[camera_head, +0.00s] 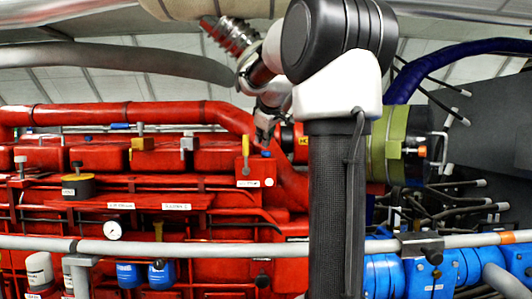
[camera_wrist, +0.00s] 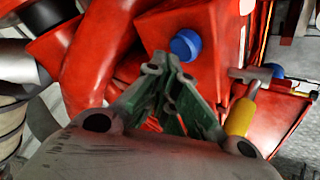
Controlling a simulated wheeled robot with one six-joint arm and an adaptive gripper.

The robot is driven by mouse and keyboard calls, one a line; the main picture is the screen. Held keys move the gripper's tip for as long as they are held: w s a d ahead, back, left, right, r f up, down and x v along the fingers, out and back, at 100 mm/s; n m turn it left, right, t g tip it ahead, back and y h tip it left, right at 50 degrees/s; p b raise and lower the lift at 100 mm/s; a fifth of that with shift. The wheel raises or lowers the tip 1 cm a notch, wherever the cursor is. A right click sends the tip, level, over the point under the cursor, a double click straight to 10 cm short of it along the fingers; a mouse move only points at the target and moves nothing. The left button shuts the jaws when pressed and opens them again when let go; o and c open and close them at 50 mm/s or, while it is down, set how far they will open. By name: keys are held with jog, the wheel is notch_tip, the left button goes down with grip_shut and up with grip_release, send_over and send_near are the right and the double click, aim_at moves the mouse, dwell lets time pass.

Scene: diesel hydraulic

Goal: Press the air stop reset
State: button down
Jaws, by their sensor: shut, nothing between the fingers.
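A blue round button (camera_wrist: 186,44) sits on the face of a red box in the wrist view. It also shows as a small blue spot in the head view (camera_head: 267,154), just below my gripper. I read no label on it, so I cannot tell for sure that it is the air stop reset. My gripper (camera_wrist: 166,66) has its green-sided fingers closed with nothing between them. In the wrist view its tips appear just left of and below the button. Contact cannot be told. In the head view my gripper (camera_head: 264,138) points down at the red box (camera_head: 255,182).
A yellow-handled lever (camera_wrist: 238,116) stands right of my fingers in the wrist view. A thick red pipe (camera_wrist: 97,60) curves close on the left. A grey rail (camera_head: 180,247) crosses in front of the red engine. Blue housings (camera_head: 388,277) are at lower right.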

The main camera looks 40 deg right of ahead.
jog(key=shift+f, duration=0.25)
jog(key=shift+f, duration=0.6)
dwell(0.7)
jog(key=shift+r, duration=1.05)
jog(key=shift+r, duration=2.5)
